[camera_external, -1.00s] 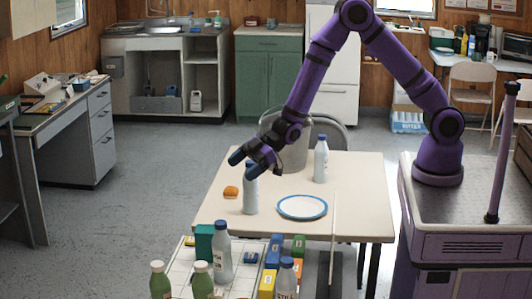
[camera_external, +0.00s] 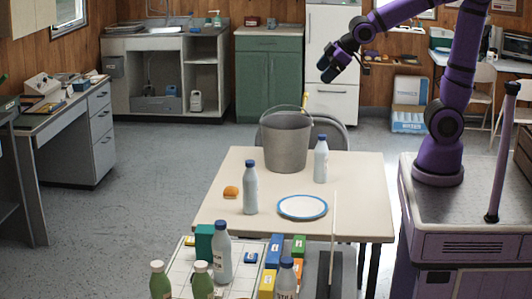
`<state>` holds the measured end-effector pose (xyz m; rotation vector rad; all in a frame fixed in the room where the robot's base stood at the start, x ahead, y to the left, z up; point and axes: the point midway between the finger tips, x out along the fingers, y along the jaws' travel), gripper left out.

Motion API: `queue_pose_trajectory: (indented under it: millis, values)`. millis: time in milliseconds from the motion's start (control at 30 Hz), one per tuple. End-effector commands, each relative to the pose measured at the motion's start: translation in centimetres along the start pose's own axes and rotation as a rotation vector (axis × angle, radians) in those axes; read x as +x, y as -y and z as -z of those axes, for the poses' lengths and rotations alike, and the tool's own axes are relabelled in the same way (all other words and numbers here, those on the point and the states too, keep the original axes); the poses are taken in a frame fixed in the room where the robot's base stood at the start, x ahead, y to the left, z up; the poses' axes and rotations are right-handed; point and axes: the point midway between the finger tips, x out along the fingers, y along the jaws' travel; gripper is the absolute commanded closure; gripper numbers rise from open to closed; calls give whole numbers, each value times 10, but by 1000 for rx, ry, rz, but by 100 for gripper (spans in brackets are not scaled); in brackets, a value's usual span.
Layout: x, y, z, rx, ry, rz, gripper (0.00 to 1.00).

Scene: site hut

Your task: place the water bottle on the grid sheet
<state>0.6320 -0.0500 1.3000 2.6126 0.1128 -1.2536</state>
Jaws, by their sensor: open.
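A white water bottle with a dark blue cap (camera_external: 250,190) stands upright on the left part of the cream table. A similar blue-capped bottle (camera_external: 321,160) stands at the table's back right. Another blue-capped bottle (camera_external: 222,254) stands upright on the white grid sheet (camera_external: 184,258) at the front, and one more (camera_external: 286,280) stands to its right, partly cut off by the frame edge. My gripper (camera_external: 328,77) is open and empty, raised high beyond the table and well apart from every bottle.
A grey bucket (camera_external: 286,143) stands at the table's back. A blue-rimmed plate (camera_external: 302,207) and a small orange item (camera_external: 231,192) lie on the table. Green bottles (camera_external: 202,282), a green box (camera_external: 204,242) and several coloured boxes (camera_external: 273,250) crowd the front area.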

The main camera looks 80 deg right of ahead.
Motion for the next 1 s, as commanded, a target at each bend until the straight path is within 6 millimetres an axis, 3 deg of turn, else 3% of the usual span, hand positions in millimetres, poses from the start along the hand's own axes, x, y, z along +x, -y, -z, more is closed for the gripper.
queue_pose_trajectory:
  millis: [33,200,400,633,1000]
  values:
    - [-19,-3,-12,27,13,-5,14]
    - [-69,-4,-58,114,86,-1,14]
    - [-114,4,-112,200,160,30,14]
    - [-137,13,-145,245,208,60,14]
    - [-139,14,-148,249,214,64,14]
